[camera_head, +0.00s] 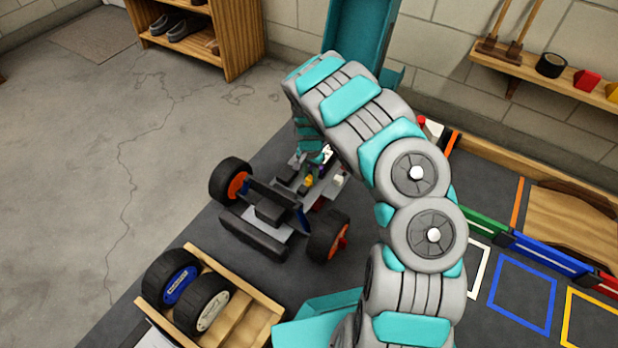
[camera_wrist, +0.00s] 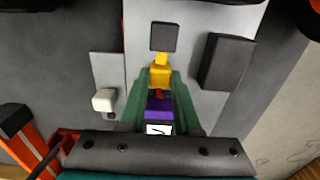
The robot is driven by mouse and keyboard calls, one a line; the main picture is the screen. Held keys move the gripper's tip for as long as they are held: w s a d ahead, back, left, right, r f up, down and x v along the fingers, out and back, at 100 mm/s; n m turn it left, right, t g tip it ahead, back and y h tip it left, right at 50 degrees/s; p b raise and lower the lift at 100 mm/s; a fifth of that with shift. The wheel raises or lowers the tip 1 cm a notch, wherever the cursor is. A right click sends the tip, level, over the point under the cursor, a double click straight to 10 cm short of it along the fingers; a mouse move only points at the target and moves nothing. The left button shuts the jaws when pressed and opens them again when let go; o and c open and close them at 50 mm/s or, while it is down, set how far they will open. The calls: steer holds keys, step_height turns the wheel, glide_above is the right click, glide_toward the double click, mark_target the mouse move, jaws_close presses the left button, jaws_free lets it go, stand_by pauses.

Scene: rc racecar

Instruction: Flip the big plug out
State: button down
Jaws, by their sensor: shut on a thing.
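The RC racecar (camera_head: 268,212) stands on the dark mat, with orange-hubbed wheels. My gripper (camera_wrist: 160,77) reaches down over its chassis from above. In the wrist view, two dark green fingers close in on a yellow plug-like piece (camera_wrist: 160,72), which I take for the big plug. A small red part and a purple block (camera_wrist: 158,106) with a white face show between the fingers, nearer the palm. The yellow piece also shows in the head view (camera_head: 309,181), under my wrist. The exact contact and whatever lies beneath the piece are hidden.
A dark block (camera_wrist: 227,62) and a small white part (camera_wrist: 103,100) sit beside the fingers on the chassis. A wooden tray (camera_head: 265,312) with two loose wheels stands at the front left. Coloured outlines (camera_head: 523,295) mark the mat at right.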

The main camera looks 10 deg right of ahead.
steer(key=shift+w+d, duration=0.25)
steer(key=shift+w, duration=0.05)
steer(key=c, duration=0.6)
jaws_free()
step_height(320, 180, up, 8)
steer(key=shift+f+p, duration=0.15)
steer(key=shift+p, duration=0.35)
